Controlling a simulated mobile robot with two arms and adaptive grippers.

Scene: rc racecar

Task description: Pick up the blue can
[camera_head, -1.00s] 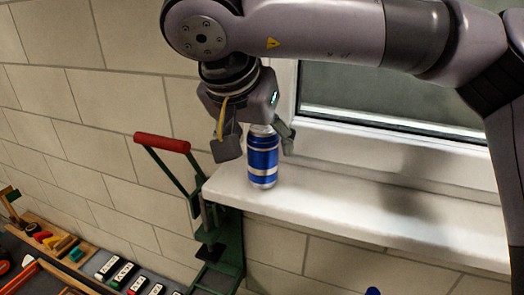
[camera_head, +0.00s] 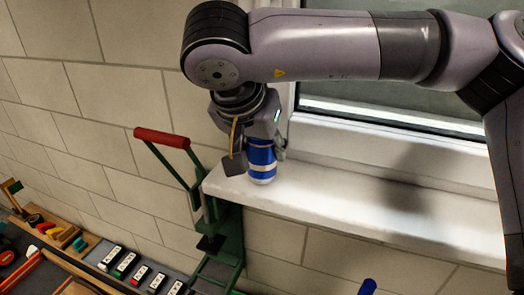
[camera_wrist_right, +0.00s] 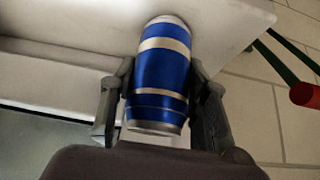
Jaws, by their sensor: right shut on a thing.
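The blue can (camera_head: 262,160) with silver bands stands upright on the white window sill, near its left end. My right gripper (camera_head: 257,163) reaches down over it, with one finger on each side, and is shut on it. In the right wrist view the can (camera_wrist_right: 162,78) lies between the two fingers (camera_wrist_right: 160,98), which touch its sides. The can's upper part is hidden by the gripper in the head view. My left gripper is not in view.
The white sill (camera_head: 340,200) runs right below the window and is clear there. A green metal tool with a red handle (camera_head: 162,138) stands just left of the sill's end. A bench with small blocks (camera_head: 125,264) lies at the lower left.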

